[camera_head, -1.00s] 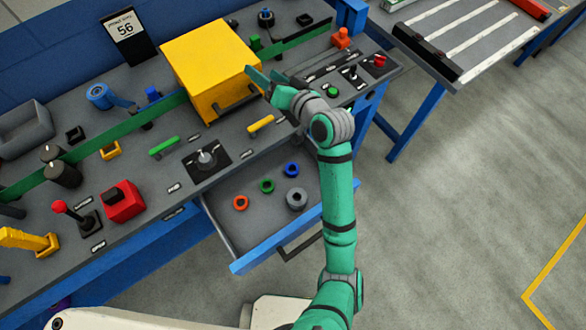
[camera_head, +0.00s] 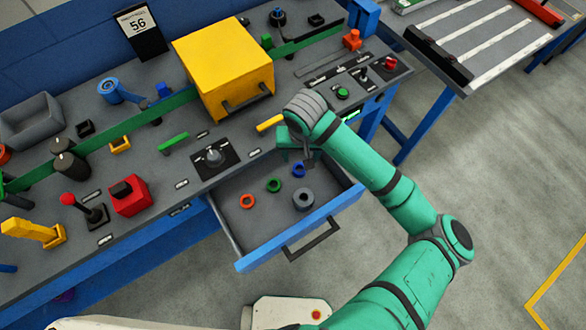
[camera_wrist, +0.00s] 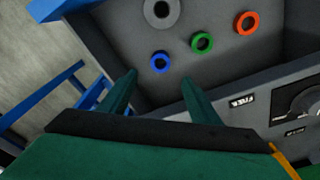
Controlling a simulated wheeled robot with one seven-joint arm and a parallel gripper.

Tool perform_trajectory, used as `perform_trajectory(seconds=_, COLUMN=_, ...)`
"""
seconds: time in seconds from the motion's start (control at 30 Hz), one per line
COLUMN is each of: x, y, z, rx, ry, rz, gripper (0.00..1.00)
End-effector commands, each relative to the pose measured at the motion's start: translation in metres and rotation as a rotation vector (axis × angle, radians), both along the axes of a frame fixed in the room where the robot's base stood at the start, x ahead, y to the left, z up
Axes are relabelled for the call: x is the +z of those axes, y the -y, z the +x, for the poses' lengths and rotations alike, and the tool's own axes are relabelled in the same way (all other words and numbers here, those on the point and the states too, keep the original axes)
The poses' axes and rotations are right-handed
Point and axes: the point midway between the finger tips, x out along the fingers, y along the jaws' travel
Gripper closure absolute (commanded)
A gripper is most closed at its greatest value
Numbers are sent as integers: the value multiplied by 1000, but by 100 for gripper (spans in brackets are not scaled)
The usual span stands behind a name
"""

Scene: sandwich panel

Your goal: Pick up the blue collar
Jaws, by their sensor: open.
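The blue collar (camera_head: 299,170) is a small ring lying in the open drawer, at its back right in the head view. In the wrist view the blue collar (camera_wrist: 159,62) lies ahead of the fingertips, between their lines and apart from them. My gripper (camera_wrist: 160,80) is open and empty, its two green fingers pointing toward the drawer. In the head view my gripper (camera_head: 300,155) hangs above the back right of the drawer, just behind the blue collar; the arm partly hides its fingers.
The drawer (camera_head: 252,259) also holds a green ring (camera_head: 273,184), an orange ring (camera_head: 247,201) and a larger grey ring (camera_head: 303,199). The panel edge with a dial (camera_head: 213,157) is behind the drawer. A yellow box (camera_head: 223,68) stands farther back.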

Motion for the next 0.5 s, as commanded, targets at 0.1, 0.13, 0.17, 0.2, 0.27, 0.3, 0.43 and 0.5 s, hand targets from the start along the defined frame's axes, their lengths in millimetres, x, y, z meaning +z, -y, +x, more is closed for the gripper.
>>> perform_trajectory(seconds=0.1, x=-14, y=-2, z=0, rx=-3, ry=-2, rz=-12, gripper=43)
perform_trajectory(seconds=0.13, x=-18, y=-2, z=0, rx=-4, ry=-2, rz=-13, gripper=43)
perform_trajectory(seconds=0.17, x=-23, y=-2, z=0, rx=-3, ry=-3, rz=-12, gripper=43)
perform_trajectory(seconds=0.2, x=-29, y=-2, z=1, rx=-3, ry=-3, rz=-11, gripper=43)
perform_trajectory(seconds=0.27, x=-38, y=-2, z=3, rx=-3, ry=-2, rz=-11, gripper=43)
perform_trajectory(seconds=0.3, x=-42, y=-2, z=3, rx=-4, ry=-2, rz=-11, gripper=43)
perform_trajectory(seconds=0.43, x=-53, y=-2, z=5, rx=-4, ry=-1, rz=-9, gripper=43)
perform_trajectory(seconds=0.5, x=-56, y=-1, z=5, rx=-4, ry=-1, rz=-9, gripper=43)
